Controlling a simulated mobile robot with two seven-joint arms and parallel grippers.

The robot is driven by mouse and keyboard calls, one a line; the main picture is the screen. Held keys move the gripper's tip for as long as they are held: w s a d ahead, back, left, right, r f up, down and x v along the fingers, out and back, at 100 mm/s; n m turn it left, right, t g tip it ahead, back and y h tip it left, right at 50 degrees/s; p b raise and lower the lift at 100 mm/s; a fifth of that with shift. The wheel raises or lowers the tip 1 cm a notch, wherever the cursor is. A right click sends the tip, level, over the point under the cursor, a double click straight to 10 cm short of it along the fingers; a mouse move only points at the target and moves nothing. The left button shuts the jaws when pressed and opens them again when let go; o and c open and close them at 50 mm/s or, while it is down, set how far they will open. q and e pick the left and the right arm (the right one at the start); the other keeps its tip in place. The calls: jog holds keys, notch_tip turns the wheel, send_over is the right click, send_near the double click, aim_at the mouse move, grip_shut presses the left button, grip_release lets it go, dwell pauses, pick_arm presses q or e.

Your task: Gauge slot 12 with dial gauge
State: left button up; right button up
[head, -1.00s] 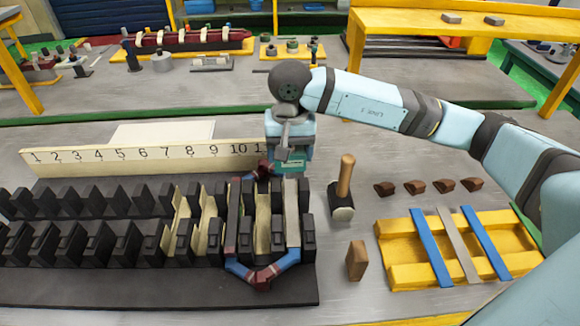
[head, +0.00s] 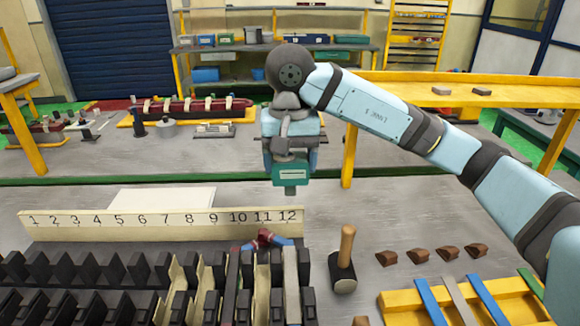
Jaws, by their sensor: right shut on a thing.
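My right gripper (head: 291,152) is in the air above and behind the number board, shut on a teal block with a pale label and a short grey tip (head: 291,173). I take this block for the dial gauge; its dial face does not show. The number board (head: 160,223) runs from 1 to 12 behind the dark toothed stator (head: 75,275). Below number 12, a grey strip (head: 291,275) lies in the slot. The gauge hangs above the 12, clear of the stator. A red and blue coil (head: 265,240) arches at the slots' far end. My left gripper is not in view.
A wooden-handled mallet (head: 345,250) stands right of the stator. Several brown wedges (head: 417,257) lie beside a yellow tray (head: 510,300) with blue and grey strips. A white sheet (head: 160,198) lies behind the board. A yellow-framed bench (head: 430,85) stands behind.

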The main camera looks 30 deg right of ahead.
aim_at(290, 158)
jog(key=shift+r+p, duration=1.05)
jog(key=shift+r, duration=0.85)
